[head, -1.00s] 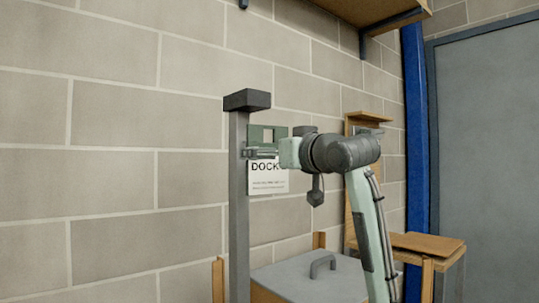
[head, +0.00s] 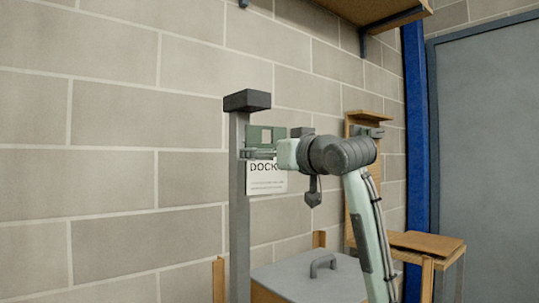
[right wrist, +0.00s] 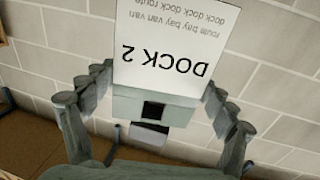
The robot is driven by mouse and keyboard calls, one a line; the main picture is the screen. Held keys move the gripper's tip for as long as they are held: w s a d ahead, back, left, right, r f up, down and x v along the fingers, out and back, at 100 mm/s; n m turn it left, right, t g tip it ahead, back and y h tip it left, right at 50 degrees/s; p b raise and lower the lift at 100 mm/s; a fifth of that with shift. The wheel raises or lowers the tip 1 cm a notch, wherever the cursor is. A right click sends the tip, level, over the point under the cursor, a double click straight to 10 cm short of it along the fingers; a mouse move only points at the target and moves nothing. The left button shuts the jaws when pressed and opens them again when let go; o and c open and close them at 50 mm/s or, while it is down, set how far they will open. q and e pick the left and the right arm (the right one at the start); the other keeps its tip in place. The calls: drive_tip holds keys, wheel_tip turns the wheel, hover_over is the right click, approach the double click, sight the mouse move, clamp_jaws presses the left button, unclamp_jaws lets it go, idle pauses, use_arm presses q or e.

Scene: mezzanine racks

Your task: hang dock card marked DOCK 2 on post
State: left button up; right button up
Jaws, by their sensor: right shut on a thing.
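The dock card is a white sheet (head: 268,180) with a green top part (head: 280,132) that has a square hole. In the right wrist view the card (right wrist: 170,45) reads DOCK 2 upside down. My right gripper (head: 258,154) is shut on the card near where green meets white. It holds the card upright, just right of the grey post (head: 239,200), which has a dark block (head: 247,100) on top. In the head view the card's left edge is close to the post. I cannot tell whether they touch. My left gripper is not in view.
A grey lidded box (head: 310,280) with a handle stands below the card. A wooden stand (head: 425,243) and upright board are to the right, near a blue column (head: 418,130) and grey door (head: 485,150). A shelf (head: 370,8) hangs above. The block wall is behind.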

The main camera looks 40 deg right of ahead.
drive_tip(key=shift+w+a+p, duration=0.1)
drive_tip(key=shift+w+p, duration=0.25)
drive_tip(key=shift+w, duration=0.6)
idle(0.4)
drive_tip(key=shift+w+p, duration=0.15)
drive_tip(key=shift+p, duration=0.2)
drive_tip(key=shift+w+p, duration=0.35)
drive_tip(key=shift+w, duration=0.4)
drive_tip(key=shift+w+a, duration=0.1)
drive_tip(key=shift+w, duration=0.25)
idle(0.4)
drive_tip(key=shift+w+f+p, duration=0.1)
drive_tip(key=shift+w+p, duration=0.35)
drive_tip(key=shift+w, duration=0.2)
drive_tip(key=shift+w+f, duration=0.2)
drive_tip(key=shift+w, duration=0.2)
idle(0.6)
drive_tip(key=shift+p, duration=0.45)
